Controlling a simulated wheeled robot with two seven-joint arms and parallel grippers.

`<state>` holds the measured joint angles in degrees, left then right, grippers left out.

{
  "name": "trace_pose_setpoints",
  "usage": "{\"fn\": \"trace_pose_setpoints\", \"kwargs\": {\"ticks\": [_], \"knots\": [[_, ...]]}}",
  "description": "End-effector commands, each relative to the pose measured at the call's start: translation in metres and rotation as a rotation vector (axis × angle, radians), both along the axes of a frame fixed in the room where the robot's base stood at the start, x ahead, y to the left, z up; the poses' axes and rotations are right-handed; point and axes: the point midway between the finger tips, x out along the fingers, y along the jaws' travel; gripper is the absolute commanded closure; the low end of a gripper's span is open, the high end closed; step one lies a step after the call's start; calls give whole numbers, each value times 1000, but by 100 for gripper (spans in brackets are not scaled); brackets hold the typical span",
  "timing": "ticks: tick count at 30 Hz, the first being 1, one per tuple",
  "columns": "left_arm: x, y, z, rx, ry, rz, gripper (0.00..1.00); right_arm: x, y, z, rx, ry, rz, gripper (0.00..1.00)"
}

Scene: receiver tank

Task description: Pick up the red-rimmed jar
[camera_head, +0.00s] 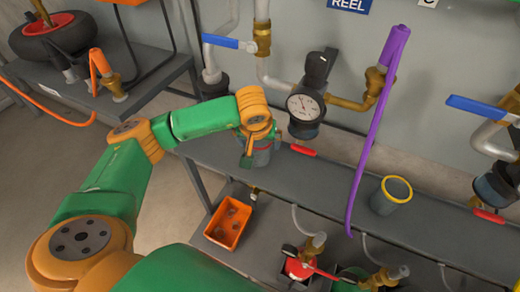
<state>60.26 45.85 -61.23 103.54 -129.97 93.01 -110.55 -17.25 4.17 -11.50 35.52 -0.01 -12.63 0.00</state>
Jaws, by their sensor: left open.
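The red-rimmed jar (262,157) stands on the dark grey shelf (330,180), left of the gauge. It is grey, and only a little red shows near its top because my left gripper covers much of it. My left gripper (250,150) points down at the jar, with its fingers open and in front of or around it; I cannot tell whether they touch it. My right gripper is out of view.
A yellow-rimmed jar (391,195) stands further right on the shelf. A pressure gauge (305,107) and red-handled valve (303,150) are close right of the gripper. An orange bin (228,222) sits below.

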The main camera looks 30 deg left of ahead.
Motion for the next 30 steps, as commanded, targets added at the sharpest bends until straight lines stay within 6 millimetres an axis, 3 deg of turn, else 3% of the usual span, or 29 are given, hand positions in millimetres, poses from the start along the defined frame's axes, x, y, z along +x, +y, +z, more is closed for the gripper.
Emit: {"fn": "trace_pose_setpoints", "kwargs": {"ticks": [3, 6, 14, 23, 30], "knots": [[7, 3, -27, 0, 7, 2, 0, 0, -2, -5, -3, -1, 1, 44], [14, 5, -42, 0, 5, 2, 0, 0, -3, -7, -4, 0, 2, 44], [16, 6, -46, 0, 2, 0, 0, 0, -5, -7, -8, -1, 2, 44], [16, 6, -46, 0, 3, 0, 77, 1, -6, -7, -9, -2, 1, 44], [16, 6, -44, 0, 2, 1, 77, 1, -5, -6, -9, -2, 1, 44]]}}
